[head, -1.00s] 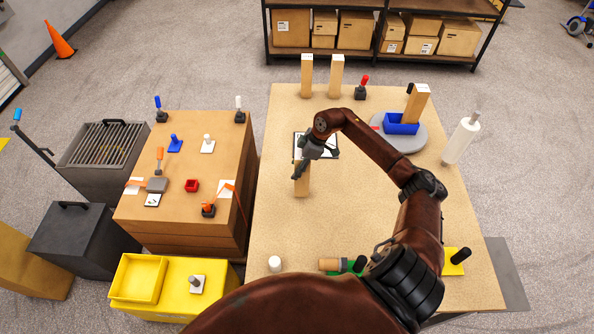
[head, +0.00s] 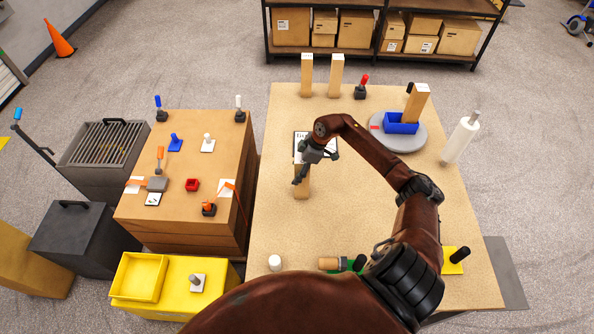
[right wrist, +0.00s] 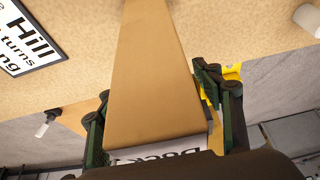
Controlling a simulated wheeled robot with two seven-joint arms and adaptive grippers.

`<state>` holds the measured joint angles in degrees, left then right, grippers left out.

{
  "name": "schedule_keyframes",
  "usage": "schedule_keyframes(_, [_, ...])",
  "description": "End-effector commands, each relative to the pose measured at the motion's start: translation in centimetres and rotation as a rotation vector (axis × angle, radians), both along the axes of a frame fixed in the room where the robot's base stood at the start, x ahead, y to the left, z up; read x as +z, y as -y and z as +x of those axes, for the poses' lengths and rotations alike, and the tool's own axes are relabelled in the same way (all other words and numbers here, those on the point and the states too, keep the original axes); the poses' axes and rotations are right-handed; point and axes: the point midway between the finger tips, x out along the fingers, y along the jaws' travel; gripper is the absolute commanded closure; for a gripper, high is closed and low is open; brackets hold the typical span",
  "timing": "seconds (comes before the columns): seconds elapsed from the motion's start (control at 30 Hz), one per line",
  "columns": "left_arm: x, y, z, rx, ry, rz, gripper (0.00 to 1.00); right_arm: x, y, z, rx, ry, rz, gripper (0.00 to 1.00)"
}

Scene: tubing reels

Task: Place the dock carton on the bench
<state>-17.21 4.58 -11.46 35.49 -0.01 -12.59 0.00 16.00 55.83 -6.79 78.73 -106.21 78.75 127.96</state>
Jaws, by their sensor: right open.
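The dock carton (head: 302,186) is a tall tan box, upright at the left-middle of the pale bench (head: 330,225). In the head view its foot appears to be on the bench top, and its upper part is hidden by my right gripper (head: 300,174). In the right wrist view the carton (right wrist: 155,80) runs between the two fingers of my right gripper (right wrist: 162,118). A white label on its near end partly reads "Dock". The fingers are open, one on each side of the carton. My left gripper is not in view.
A framed sign (head: 301,143) lies just behind the carton. Two tall cartons (head: 306,75) (head: 336,76) stand at the back. A grey turntable (head: 405,143) carries a blue bin and another carton. A white cylinder (head: 275,263) is near the front. The bench middle is clear.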

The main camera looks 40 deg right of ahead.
Motion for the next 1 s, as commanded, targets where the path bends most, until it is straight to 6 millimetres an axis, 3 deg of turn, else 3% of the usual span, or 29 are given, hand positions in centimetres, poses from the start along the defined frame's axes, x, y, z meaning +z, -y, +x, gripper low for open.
schedule_keyframes(0.17, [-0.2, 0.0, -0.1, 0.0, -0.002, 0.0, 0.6, 1.1, 0.4, -0.2, -0.001, 0.001, -0.001, 0.4])
schedule_keyframes(0.7, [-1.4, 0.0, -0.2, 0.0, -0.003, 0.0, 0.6, 10.2, 3.3, -2.7, -0.001, 0.0, -0.003, 0.4])
schedule_keyframes(1.0, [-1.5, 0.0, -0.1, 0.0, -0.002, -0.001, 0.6, 11.3, 3.5, -3.0, 0.0, 0.0, 0.0, 0.4])
